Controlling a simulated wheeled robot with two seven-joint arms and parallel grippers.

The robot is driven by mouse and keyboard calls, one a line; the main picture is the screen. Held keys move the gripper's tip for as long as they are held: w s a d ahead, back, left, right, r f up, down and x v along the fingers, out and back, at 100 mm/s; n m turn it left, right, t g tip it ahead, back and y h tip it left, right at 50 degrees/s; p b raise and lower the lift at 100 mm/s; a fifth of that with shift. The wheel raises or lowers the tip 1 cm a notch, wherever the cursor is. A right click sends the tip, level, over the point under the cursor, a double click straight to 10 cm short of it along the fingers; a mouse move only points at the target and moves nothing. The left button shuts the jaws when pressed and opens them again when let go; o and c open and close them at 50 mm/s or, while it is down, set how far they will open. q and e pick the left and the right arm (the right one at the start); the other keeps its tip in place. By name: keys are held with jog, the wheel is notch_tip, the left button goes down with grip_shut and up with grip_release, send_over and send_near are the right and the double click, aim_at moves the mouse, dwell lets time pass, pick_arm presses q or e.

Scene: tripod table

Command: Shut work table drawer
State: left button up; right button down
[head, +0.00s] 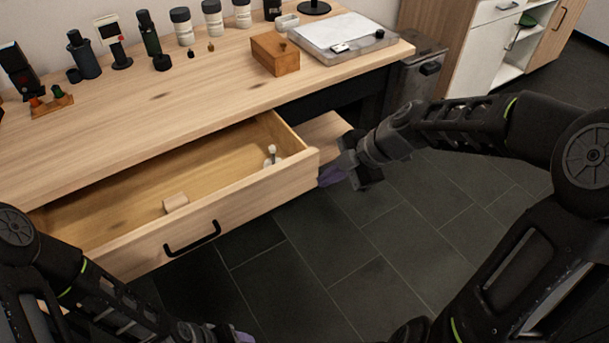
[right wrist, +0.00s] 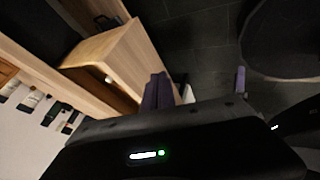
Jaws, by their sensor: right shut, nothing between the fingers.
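The work table drawer (head: 245,206) is pulled well out from under the wooden table top (head: 200,92). Its front has a black bar handle (head: 193,239). A small wooden block (head: 175,202) and a small pale item (head: 271,156) lie inside. My right gripper (head: 331,176) is at the right end of the drawer front, its purple fingers shut and empty. In the right wrist view the fingers (right wrist: 157,92) show close beside the drawer front (right wrist: 135,50); I cannot tell if they touch it. My left gripper (head: 240,336) is mostly cut off at the bottom edge, below the handle.
Several bottles and jars (head: 181,27), a wooden box (head: 275,54) and a white flat device (head: 343,38) stand on the table top. A cabinet (head: 495,40) stands at the back right. The dark tiled floor (head: 330,250) before the drawer is clear.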

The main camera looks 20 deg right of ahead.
aim_at(292, 183)
jog(key=shift+w+a+f, duration=0.6)
jog(key=shift+w+f, duration=0.1)
jog(key=shift+w, duration=0.25)
jog(key=shift+w+a+f, duration=0.6)
jog(key=shift+w+f, duration=0.15)
jog(key=shift+w, duration=0.25)
jog(key=shift+w+a+f, duration=0.6)
jog(key=shift+w+f, duration=0.1)
jog(key=shift+w, duration=0.25)
pick_arm(q)
jog(key=shift+f, duration=0.1)
pick_arm(e)
jog(key=shift+w, duration=0.1)
